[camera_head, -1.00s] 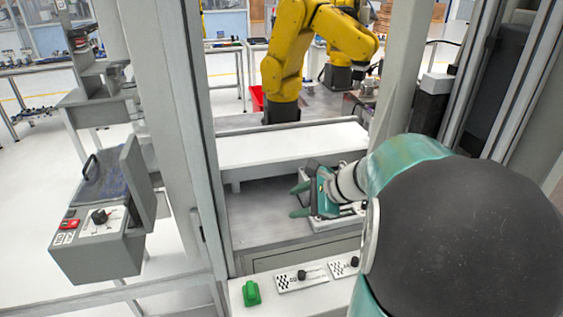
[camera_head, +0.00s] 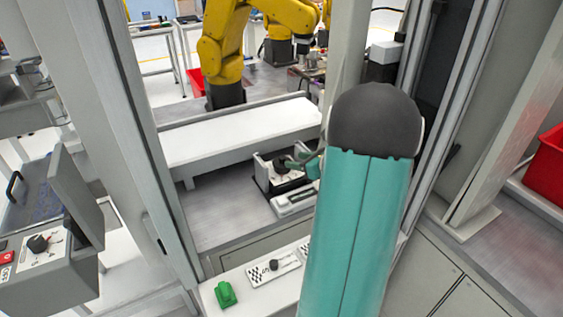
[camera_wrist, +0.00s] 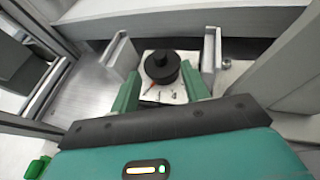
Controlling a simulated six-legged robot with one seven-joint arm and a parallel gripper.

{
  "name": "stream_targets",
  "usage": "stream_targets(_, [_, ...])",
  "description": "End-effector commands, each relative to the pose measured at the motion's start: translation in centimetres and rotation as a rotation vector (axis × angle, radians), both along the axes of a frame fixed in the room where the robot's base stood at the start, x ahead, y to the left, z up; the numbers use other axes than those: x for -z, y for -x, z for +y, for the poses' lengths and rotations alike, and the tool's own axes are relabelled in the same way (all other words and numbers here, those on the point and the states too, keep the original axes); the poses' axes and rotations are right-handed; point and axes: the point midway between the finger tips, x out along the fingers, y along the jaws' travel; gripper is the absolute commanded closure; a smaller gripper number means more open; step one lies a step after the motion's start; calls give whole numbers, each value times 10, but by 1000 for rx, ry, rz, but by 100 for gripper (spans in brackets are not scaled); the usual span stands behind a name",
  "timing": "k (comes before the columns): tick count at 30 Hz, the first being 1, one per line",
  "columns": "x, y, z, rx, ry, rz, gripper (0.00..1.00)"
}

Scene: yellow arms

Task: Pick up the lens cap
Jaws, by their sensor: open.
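A black round piece, which looks like the lens cap (camera_wrist: 162,66), sits on a light plate between two grey upright brackets in the wrist view. In the head view the black round piece (camera_head: 281,165) shows in the grey fixture below the white shelf. My gripper (camera_wrist: 160,70) is open, its green fingers on either side of the piece and a little nearer the camera. I cannot tell whether they touch it. In the head view my gripper (camera_head: 303,160) is by the fixture, partly hidden behind my arm.
A white shelf (camera_head: 240,135) runs behind the fixture. Grey posts (camera_head: 135,130) frame the opening. A green block (camera_head: 225,294) and a plate with a black knob (camera_head: 273,265) lie on the front ledge. A yellow robot arm (camera_head: 222,60) stands behind the shelf.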

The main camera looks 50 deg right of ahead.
Motion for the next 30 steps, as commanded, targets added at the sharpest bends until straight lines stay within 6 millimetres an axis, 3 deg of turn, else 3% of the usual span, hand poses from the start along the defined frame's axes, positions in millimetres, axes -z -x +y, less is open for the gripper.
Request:
stream_targets(7, [7, -19, 2, -3, 0, 0, 54])
stream_targets(15, [20, -56, 2, -2, -1, 0, 54])
stream_targets(22, [21, -60, 1, -1, 1, 0, 54])
stream_targets(23, [21, -60, 2, -1, 1, 0, 56])
stream_targets(30, [21, -60, 2, -1, 1, 0, 100])
